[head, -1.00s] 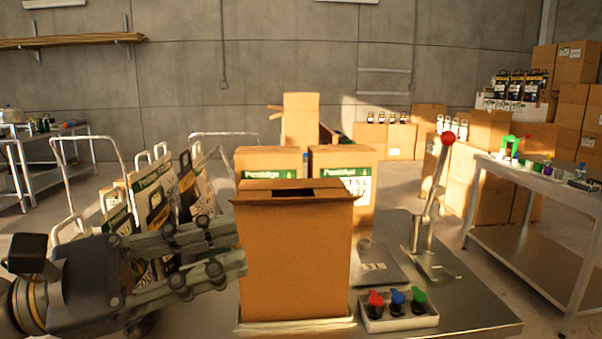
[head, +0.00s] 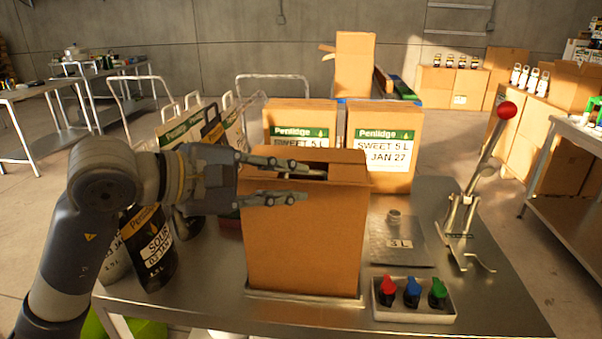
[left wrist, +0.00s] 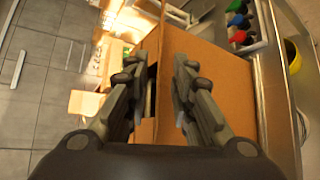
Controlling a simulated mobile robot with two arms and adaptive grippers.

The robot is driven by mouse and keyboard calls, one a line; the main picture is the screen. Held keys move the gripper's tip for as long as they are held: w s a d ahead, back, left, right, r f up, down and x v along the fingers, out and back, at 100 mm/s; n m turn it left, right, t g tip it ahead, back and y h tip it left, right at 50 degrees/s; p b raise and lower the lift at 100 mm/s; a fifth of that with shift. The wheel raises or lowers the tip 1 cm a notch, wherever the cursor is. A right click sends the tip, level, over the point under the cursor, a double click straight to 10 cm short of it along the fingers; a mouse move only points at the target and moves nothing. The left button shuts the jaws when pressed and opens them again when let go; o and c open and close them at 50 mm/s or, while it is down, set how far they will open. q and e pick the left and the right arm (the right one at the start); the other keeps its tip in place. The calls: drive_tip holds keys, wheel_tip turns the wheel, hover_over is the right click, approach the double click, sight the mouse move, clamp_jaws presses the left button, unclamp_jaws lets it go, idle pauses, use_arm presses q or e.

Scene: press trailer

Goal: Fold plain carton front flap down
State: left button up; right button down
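The plain brown carton (head: 305,245) stands upright on a thin base on the metal table. Its top shows a dark gap between the flaps, partly covered by my left fingers. My left gripper (head: 304,182) is open at the carton's top, with one finger over the opening and the other at the front upper edge. In the left wrist view the open fingers (left wrist: 162,62) have the carton's top edge between them, and the carton's broad panel (left wrist: 220,65) lies to the right. I cannot tell whether they touch the front flap. My right gripper is not in view.
Two labelled Penlidge cartons (head: 381,150) stand behind the plain one. A press with a red-knobbed lever (head: 460,215), a flat metal plate (head: 400,245) and a tray (head: 413,313) of coloured taps are to the right. Pouches (head: 150,250) stand at left.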

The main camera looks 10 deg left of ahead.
use_arm(q)
drive_tip(key=shift+x, duration=1.05)
drive_tip(key=shift+w+d+f, duration=0.15)
drive_tip(key=shift+w+d, duration=0.05)
drive_tip(key=shift+c, duration=0.2)
clamp_jaws()
drive_tip(key=shift+p, duration=0.3)
